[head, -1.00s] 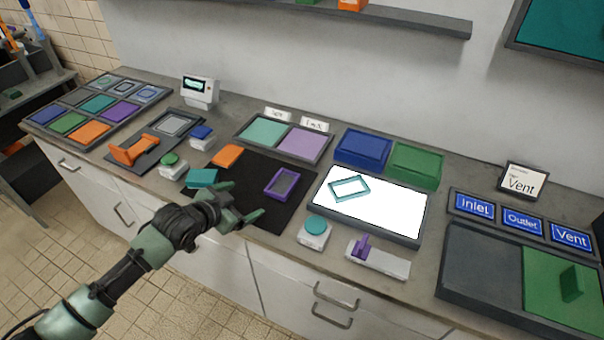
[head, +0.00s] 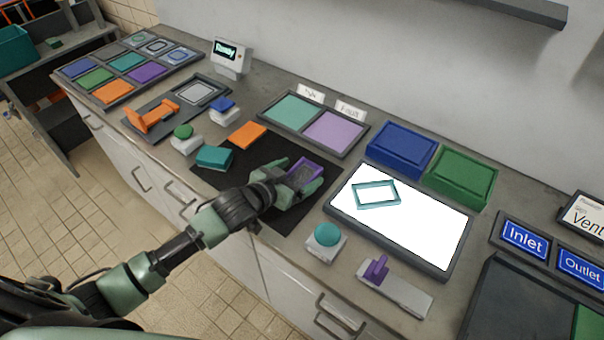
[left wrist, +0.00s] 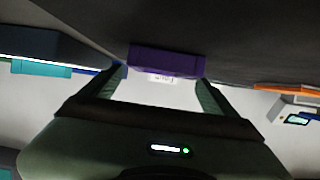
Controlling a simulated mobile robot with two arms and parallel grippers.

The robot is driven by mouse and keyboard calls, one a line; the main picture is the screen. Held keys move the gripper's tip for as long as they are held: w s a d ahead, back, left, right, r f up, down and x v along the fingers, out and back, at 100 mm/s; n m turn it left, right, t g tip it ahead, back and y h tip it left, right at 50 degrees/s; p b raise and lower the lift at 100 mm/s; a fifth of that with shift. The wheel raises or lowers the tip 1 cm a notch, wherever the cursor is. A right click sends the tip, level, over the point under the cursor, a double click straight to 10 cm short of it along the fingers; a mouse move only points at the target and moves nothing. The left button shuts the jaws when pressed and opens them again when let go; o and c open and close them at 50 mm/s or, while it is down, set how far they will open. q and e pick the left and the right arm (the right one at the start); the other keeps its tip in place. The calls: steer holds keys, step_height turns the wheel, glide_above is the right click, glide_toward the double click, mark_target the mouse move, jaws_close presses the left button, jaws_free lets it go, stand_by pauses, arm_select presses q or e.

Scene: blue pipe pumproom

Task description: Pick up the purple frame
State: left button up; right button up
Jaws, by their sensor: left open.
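The purple frame (head: 304,171) lies on the black mat (head: 226,184), partly hidden by my left gripper (head: 298,183). My left gripper is open, with its fingers low at the frame. In the left wrist view the purple frame (left wrist: 168,61) shows edge-on between the two fingertips of the left gripper (left wrist: 163,84). A gap shows between the frame and at least the right finger there. My right gripper is in neither view.
A teal block (head: 214,157) and an orange block (head: 247,134) lie on the mat. A white lit panel (head: 415,222) with a teal frame (head: 376,194) stands to the right. A teal button (head: 326,236) stands in front of it.

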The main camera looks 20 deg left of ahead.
arm_select(q)
steer(key=shift+x, duration=1.3)
steer(key=c, duration=1.5)
steer(key=shift+r, duration=0.2)
